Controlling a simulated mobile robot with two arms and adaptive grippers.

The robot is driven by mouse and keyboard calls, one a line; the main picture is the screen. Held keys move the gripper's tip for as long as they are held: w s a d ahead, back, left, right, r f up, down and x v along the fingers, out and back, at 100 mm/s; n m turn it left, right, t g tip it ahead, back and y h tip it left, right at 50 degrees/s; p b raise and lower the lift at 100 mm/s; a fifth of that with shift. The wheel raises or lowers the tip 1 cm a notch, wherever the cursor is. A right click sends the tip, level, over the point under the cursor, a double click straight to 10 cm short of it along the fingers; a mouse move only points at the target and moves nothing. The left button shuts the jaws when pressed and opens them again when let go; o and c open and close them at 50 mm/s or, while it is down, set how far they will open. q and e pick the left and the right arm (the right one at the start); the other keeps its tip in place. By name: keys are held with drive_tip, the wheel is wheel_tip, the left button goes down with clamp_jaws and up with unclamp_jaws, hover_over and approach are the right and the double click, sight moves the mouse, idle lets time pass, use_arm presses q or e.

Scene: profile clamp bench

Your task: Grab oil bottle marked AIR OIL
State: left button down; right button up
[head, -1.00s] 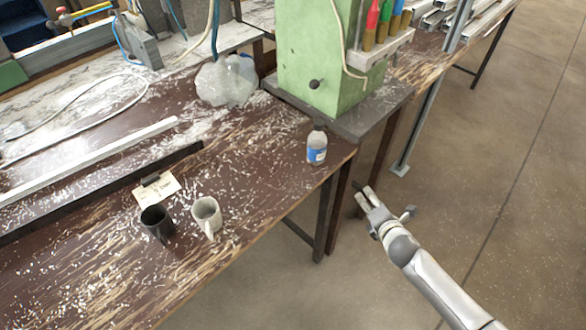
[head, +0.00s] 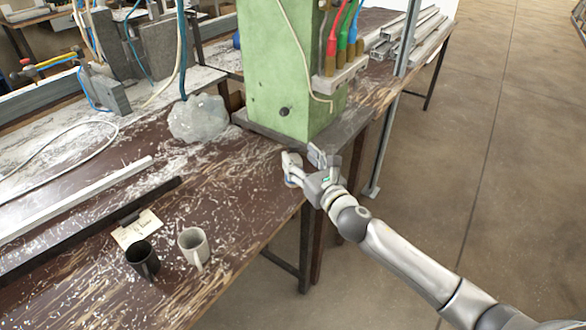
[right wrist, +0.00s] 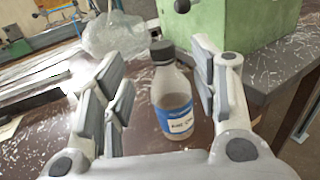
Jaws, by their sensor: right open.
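The oil bottle (right wrist: 173,98) shows in the right wrist view as a small clear bottle with a dark cap and a blue and white label. It stands upright on the brown bench. My right gripper (right wrist: 160,88) is open, with its fingers on either side of the bottle. Whether a finger touches it I cannot tell. In the head view my right gripper (head: 304,163) is at the bench's right edge, in front of the green machine, and it hides most of the bottle. My left gripper is not in view.
The green machine column (head: 282,75) stands just behind the gripper. A crumpled clear plastic bag (head: 198,118) lies to its left. A dark mug (head: 142,259), a light mug (head: 194,246) and a paper card (head: 137,230) are at the front left. Open floor lies right.

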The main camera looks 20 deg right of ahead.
sight(295, 152)
drive_tip(key=w, duration=0.5)
drive_tip(key=shift+a+f+p, duration=0.15)
drive_tip(key=shift+a+p, duration=0.15)
clamp_jaws()
